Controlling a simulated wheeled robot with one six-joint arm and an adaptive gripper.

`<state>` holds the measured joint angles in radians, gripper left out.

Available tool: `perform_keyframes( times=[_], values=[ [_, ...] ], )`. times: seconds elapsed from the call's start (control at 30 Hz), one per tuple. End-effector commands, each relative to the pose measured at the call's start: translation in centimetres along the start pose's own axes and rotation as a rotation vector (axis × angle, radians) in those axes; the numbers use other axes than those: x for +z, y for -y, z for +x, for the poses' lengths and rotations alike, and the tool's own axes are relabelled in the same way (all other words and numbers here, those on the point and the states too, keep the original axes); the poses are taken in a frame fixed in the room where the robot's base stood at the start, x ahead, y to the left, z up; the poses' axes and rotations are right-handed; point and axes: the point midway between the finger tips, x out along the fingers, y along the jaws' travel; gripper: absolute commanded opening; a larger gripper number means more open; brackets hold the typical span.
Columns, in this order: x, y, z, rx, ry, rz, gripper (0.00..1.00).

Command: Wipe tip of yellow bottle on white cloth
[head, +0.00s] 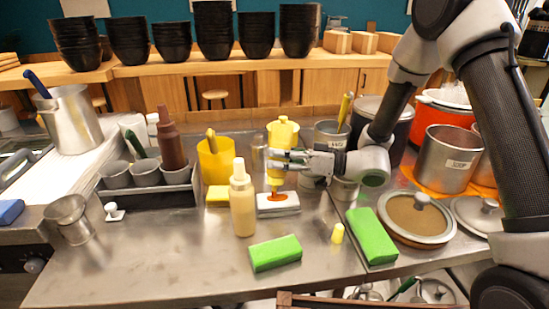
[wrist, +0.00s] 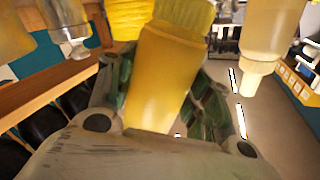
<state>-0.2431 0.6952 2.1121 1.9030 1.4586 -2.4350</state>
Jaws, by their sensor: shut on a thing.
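My gripper (head: 284,160) is shut on the yellow bottle (head: 283,136), which is held upside down with its tip pointing down. The bottle also fills the middle of the wrist view (wrist: 165,75), between my fingers. The white cloth (head: 292,206) lies folded on the steel counter under the bottle. An orange-brown smear (head: 277,197) shows on the cloth, right below the tip. I cannot tell whether the tip touches the cloth.
A cream bottle (head: 243,205) stands left of the cloth. Green blocks (head: 275,253) and a small yellow cone (head: 338,234) lie in front. A yellow cup (head: 216,162) and a metal canister (head: 330,135) flank the bottle.

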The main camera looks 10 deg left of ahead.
Motion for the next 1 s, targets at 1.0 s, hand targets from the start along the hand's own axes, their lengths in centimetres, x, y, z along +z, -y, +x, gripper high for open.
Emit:
perform_keyframes(
  times=[1.0],
  values=[
    [-0.9,-0.8,-2.8,0.000,0.001,-0.001,0.42]
  ],
)
